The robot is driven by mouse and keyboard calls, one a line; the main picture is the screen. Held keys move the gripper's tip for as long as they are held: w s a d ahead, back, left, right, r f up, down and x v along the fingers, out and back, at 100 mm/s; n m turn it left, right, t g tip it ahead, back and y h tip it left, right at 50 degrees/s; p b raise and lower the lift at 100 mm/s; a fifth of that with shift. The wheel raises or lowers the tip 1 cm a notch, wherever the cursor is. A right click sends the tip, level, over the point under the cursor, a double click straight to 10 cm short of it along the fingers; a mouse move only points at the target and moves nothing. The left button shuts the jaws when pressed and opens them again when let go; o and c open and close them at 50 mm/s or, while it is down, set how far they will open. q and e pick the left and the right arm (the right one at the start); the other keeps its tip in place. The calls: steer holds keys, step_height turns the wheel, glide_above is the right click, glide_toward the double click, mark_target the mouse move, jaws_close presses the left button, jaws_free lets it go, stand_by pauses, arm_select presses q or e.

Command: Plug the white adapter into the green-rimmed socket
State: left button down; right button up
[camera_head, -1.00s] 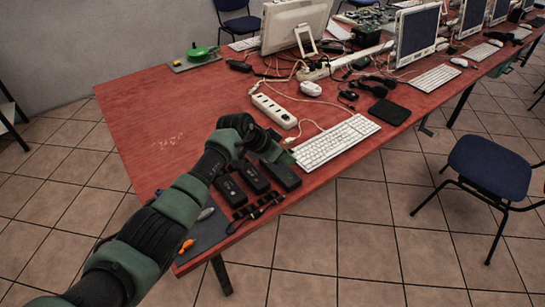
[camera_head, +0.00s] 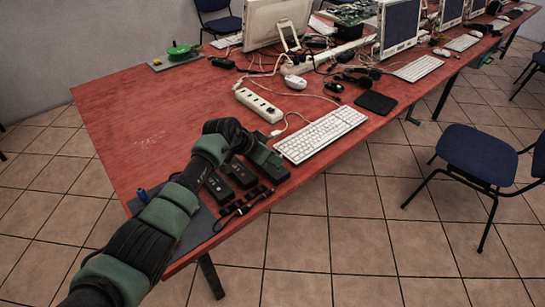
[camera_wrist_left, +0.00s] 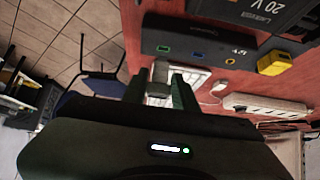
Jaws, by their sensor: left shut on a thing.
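My left gripper (camera_wrist_left: 159,88) is shut on a small pale grey-white adapter (camera_wrist_left: 160,70), which sticks out past the fingertips. In the wrist view a dark box (camera_wrist_left: 185,40) lies just beyond it, with green-, blue- and yellow-rimmed sockets in its near face. The green-rimmed socket (camera_wrist_left: 163,49) is almost in line with the adapter; whether they touch I cannot tell. A yellow block (camera_wrist_left: 273,63) is at the right end of that face. In the head view my left gripper (camera_head: 268,157) is over the black boxes near the table's front edge; the adapter is hidden there. My right gripper is not in view.
A white keyboard (camera_head: 320,133) and a white power strip (camera_head: 258,104) lie beyond the gripper on the red table (camera_head: 140,120). Dark cables (camera_head: 238,208) lie at the front edge. Monitors and tangled cables fill the back. The table's left part is mostly clear.

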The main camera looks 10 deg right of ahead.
arm_select(q)
steer(key=shift+f, duration=0.3)
steer(key=shift+r, duration=0.15)
steer(key=shift+p, duration=0.45)
steer(key=shift+p, duration=0.45)
steer(key=shift+f+b, duration=0.45)
steer(key=shift+f, duration=0.8)
stand_by(0.6)
steer(key=c, duration=1)
jaws_free()
steer(key=shift+c, duration=0.2)
